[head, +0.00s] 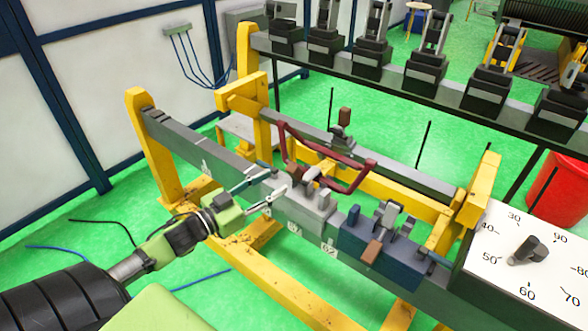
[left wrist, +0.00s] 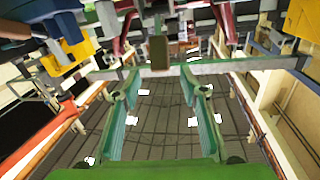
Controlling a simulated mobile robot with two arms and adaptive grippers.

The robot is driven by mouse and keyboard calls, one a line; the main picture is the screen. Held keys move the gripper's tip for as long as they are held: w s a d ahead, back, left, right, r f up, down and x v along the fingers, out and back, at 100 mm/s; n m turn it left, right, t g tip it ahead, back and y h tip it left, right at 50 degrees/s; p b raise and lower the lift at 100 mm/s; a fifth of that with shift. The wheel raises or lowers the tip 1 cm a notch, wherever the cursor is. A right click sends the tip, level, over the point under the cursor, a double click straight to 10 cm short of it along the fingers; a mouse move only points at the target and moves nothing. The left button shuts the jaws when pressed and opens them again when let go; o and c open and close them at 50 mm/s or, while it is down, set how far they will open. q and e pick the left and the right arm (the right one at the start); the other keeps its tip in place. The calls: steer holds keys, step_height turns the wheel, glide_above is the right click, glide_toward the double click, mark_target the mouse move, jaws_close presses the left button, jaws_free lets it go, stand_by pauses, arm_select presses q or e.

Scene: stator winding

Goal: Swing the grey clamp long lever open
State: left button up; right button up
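The grey clamp (head: 308,203) sits on the near rail in the head view, with a pale lever part pointing up and right from its top. My left gripper (head: 266,190) is just left of the grey clamp, with its two fingers spread. The left wrist view shows its green finger pads (left wrist: 160,90) wide apart with nothing between them. A small brown block (left wrist: 158,52) shows just beyond the fingertips there; I cannot tell for sure whether it is the lever's end. Whether the gripper touches the clamp is not clear. My right gripper is not in view.
A blue clamp (head: 378,240) with a brown handle is right of the grey one. A dark red frame (head: 347,184) rises behind them. Yellow stand posts (head: 150,140) hold the rails. A dial panel (head: 530,262) is at lower right. Several black fixtures line the back rail.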

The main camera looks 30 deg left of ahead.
mark_target(294, 170)
arm_select(q)
steer(key=p+x, duration=0.1)
steer(key=x, duration=0.7)
steer(key=shift+w+d, duration=0.1)
steer(key=shift+w, duration=0.2)
steer(key=shift+c, duration=0.3)
jaws_close()
